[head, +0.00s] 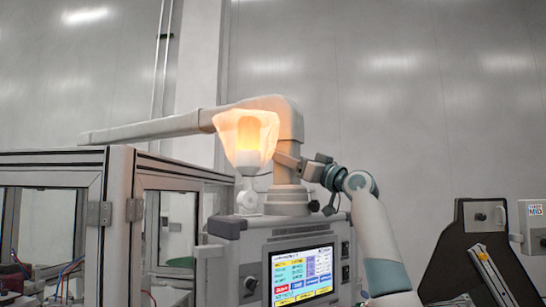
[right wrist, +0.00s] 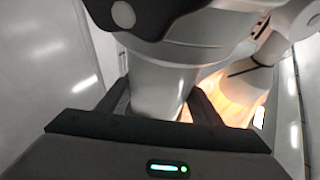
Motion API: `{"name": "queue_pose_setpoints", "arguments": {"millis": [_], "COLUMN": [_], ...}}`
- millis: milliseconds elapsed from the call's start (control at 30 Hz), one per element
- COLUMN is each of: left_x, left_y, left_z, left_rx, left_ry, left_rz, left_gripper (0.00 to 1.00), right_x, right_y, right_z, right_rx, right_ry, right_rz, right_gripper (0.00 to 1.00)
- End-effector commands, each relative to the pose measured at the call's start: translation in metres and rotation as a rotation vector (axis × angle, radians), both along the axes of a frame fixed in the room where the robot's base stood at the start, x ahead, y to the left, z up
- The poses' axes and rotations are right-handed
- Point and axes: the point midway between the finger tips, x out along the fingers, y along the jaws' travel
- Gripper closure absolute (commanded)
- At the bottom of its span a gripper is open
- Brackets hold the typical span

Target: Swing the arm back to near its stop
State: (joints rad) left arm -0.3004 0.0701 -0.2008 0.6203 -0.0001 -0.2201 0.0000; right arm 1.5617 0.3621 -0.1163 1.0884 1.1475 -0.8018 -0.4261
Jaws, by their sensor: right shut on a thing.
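The swing arm (head: 180,127) is a long pale boom on top of the machine cabinet. It points left over the glazed enclosure, and its right end bends down into an upright post (head: 289,130). My right gripper (head: 284,160) reaches in from the right at the post, beside the glowing lamp. In the right wrist view its two dark fingers (right wrist: 158,108) are shut around a smooth pale column (right wrist: 158,82), which looks like part of the swing arm. The exact contact is partly hidden. The stop cannot be made out. My left gripper is not in view.
A glowing lamp shade (head: 246,138) stands close in front of the post. The cabinet carries a lit touchscreen (head: 302,273). The metal-framed enclosure (head: 120,215) fills the left. A dark panel (head: 478,250) stands at right. Above the boom is free room before the grey wall.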

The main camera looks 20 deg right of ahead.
Motion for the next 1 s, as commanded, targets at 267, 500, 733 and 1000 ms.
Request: {"name": "queue_pose_setpoints", "arguments": {"millis": [267,500,733,1000], "left_x": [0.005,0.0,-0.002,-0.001], "left_y": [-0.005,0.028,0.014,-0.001], "left_z": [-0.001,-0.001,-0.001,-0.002], "left_rx": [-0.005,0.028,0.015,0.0], "left_ry": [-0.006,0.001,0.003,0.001], "left_rz": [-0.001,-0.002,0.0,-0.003], "left_gripper": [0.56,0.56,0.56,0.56], "right_x": [0.008,0.007,0.006,0.004], "right_y": [-0.011,-0.008,-0.006,-0.006], "right_z": [-0.012,-0.012,-0.009,-0.008], "right_rx": [-0.005,-0.006,-0.003,-0.003], "right_ry": [0.018,0.017,0.013,0.011], "right_rz": [-0.016,-0.011,-0.008,-0.006], "right_gripper": [0.8,0.34,0.34,0.34]}}
